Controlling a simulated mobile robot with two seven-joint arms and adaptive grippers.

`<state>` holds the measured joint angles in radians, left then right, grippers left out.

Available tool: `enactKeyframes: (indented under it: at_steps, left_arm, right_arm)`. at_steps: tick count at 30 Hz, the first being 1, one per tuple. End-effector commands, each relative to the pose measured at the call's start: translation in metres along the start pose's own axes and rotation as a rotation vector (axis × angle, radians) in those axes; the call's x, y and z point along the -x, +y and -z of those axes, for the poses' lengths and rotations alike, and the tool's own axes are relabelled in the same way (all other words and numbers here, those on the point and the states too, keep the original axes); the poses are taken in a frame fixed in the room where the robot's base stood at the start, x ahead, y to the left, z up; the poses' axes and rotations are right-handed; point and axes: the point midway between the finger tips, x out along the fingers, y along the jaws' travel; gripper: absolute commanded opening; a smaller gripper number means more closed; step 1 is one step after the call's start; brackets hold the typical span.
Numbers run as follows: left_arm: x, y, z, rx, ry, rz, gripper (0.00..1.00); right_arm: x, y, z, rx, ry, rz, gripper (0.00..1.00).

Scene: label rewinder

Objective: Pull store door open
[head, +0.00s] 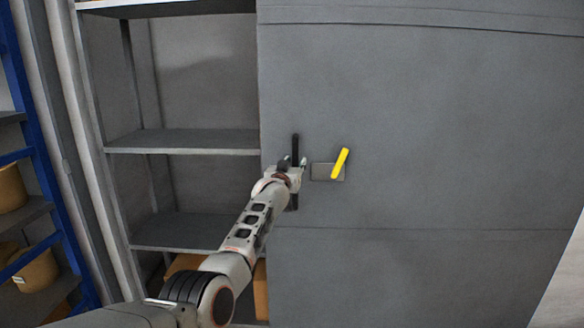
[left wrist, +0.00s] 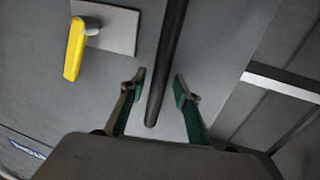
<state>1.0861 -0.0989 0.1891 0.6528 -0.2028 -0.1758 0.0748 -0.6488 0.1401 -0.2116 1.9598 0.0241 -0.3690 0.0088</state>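The grey store door (head: 430,130) fills the right of the head view; its left edge stands beside open shelving. A black upright bar handle (head: 295,146) is near that edge; it also shows in the left wrist view (left wrist: 171,45). A yellow lever (head: 340,163) sits tilted on a small plate right of the handle; it also shows in the left wrist view (left wrist: 75,48). My left gripper (head: 293,163) is at the handle. In the left wrist view its open fingers (left wrist: 160,82) stand on either side of the bar, with gaps showing. My right gripper is out of view.
Grey shelves (head: 185,140) stand left of the door, with brown boxes (head: 261,290) low down, partly behind my arm. A blue-framed rack (head: 38,150) with tan containers (head: 38,270) is at the far left.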

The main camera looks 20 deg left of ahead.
Motion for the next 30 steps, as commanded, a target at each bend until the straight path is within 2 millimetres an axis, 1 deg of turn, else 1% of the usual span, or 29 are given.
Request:
enactKeyframes:
  at_steps: [5,14,20,30]
  left_arm:
    - [0.007,-0.001,-0.002,-0.002,0.000,0.003,0.31]
    - [0.032,0.000,-0.001,0.000,0.001,0.000,0.31]
    - [0.055,0.000,-0.002,0.001,0.000,-0.001,0.31]
    - [0.098,0.000,-0.001,0.000,0.000,0.000,0.31]
  right_arm:
    - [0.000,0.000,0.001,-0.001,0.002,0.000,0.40]
    - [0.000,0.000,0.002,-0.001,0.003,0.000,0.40]
    - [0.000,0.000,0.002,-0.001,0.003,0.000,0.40]
    - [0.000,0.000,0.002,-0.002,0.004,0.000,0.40]
